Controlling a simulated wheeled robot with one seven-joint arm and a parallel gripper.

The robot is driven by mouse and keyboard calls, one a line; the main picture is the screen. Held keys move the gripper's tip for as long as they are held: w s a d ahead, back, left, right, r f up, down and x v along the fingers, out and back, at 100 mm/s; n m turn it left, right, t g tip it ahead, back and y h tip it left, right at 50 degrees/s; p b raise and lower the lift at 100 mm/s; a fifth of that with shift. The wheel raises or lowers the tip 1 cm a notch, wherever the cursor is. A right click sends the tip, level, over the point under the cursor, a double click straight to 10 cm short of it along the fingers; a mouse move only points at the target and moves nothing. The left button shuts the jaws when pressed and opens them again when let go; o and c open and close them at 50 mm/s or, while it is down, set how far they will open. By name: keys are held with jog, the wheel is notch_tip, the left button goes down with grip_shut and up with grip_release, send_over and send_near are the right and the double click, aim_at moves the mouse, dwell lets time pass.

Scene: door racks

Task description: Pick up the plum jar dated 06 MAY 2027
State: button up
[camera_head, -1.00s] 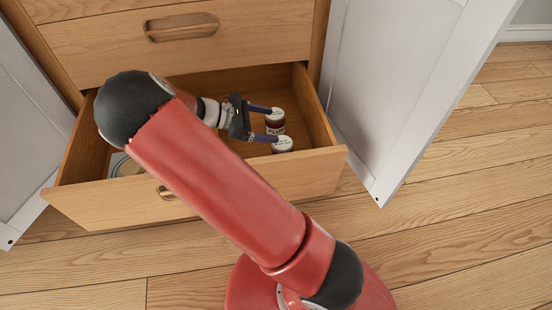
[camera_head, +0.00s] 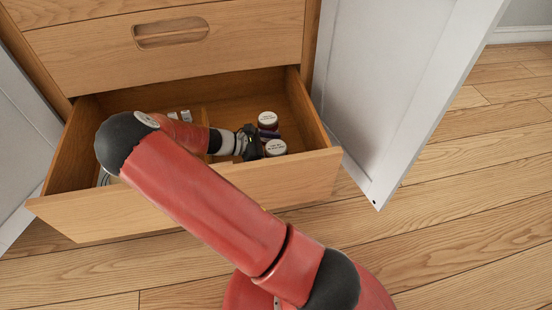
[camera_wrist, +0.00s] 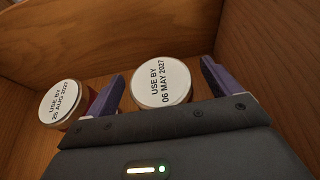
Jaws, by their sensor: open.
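A jar with a round white lid reading USE BY 06 MAY 2027 (camera_wrist: 161,83) stands between the two purple fingers of my gripper (camera_wrist: 160,76) in the wrist view. The fingers are apart, one on each side of it. In the head view it appears to be the nearer jar (camera_head: 276,148), just behind the drawer front. My gripper (camera_head: 264,141) reaches it from the left, and one finger shows between the two jars. A second jar, USE BY 25 AUG 2027 (camera_wrist: 61,103), is outside the left finger; it appears to be the farther jar (camera_head: 268,119). Fruit names are not readable now.
The jars stand in the right part of an open wooden drawer (camera_head: 290,180), close to its front and right walls. Small white-topped items (camera_head: 180,115) lie farther left. A white cabinet door (camera_head: 385,90) stands open at the right.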

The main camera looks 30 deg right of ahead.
jog(key=shift+x, duration=1)
jog(key=c, duration=1.2)
jog(key=shift+r, duration=0.1)
jog(key=shift+c, duration=0.8)
